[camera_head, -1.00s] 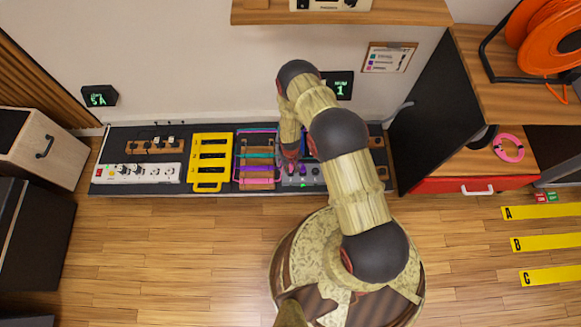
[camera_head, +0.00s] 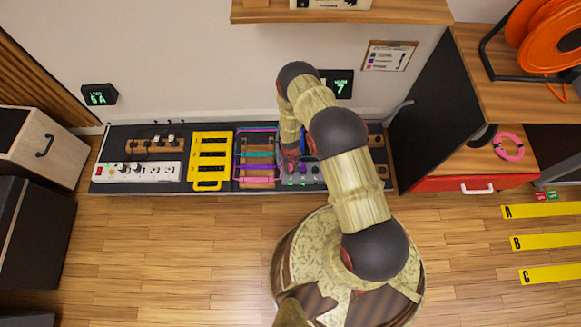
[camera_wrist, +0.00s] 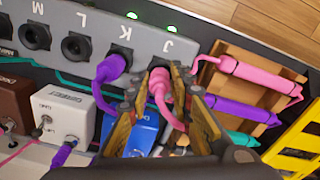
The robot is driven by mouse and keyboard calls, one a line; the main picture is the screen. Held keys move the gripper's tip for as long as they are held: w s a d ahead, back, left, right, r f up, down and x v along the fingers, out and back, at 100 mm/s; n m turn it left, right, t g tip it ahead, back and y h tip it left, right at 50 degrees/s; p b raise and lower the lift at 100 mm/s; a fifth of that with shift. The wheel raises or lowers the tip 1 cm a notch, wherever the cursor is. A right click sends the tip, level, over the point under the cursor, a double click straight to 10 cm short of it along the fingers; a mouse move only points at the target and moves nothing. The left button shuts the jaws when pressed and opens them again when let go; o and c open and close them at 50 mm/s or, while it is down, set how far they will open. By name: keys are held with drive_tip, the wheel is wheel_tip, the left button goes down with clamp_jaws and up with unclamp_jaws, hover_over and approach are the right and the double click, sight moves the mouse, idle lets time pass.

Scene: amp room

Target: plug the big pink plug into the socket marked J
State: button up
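The pink plug (camera_wrist: 159,82) sits in the socket at the J label in the wrist view, its cable bending down between the fingers. My gripper (camera_wrist: 161,84) has one finger on each side of this plug. Whether the fingers press on it or stand slightly clear is not plain. The socket strip (camera_wrist: 92,32) bears the letters J, K, L and M. Green lights glow above J and K. The socket mouth at J is hidden behind the plug and fingertips. In the head view my gripper (camera_head: 290,150) is over the strip, largely covered by the arm.
A purple plug (camera_wrist: 109,68) fills socket K beside my gripper. Another socket (camera_wrist: 76,46) is empty. A wooden rack (camera_wrist: 262,80) with pink, purple and teal cables is close to the right. White (camera_wrist: 66,118) and blue (camera_wrist: 142,128) boxes stand nearby. A yellow rack (camera_head: 210,160) is farther left.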

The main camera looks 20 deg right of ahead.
drive_tip(key=o, duration=0.4)
drive_tip(key=shift+c, duration=0.2)
drive_tip(key=shift+r, duration=0.1)
wheel_tip(320, 180, up, 12)
idle(0.4)
idle(0.6)
drive_tip(key=shift+s, duration=0.1)
